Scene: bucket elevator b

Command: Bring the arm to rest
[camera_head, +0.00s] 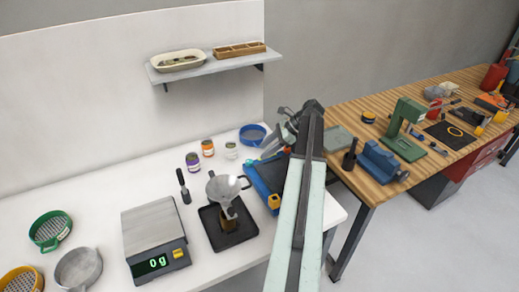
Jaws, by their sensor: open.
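My arm rises from the bottom of the head view, right of the middle, and reaches over the right part of the white table (105,195). My gripper (272,146) is at its far end, above the back right of the table near a blue tray-like device (267,180). The jaws are open and I see nothing held between them. My arm hides part of the blue device and the table's right edge.
A scale (153,240) reading 0 g, a black tray (240,236) with a funnel (223,187), small jars (207,148) and sieves (49,230) stand on the white table. A shelf (212,65) hangs above. A wooden workbench (350,118) with a blue vise (382,160) stands right.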

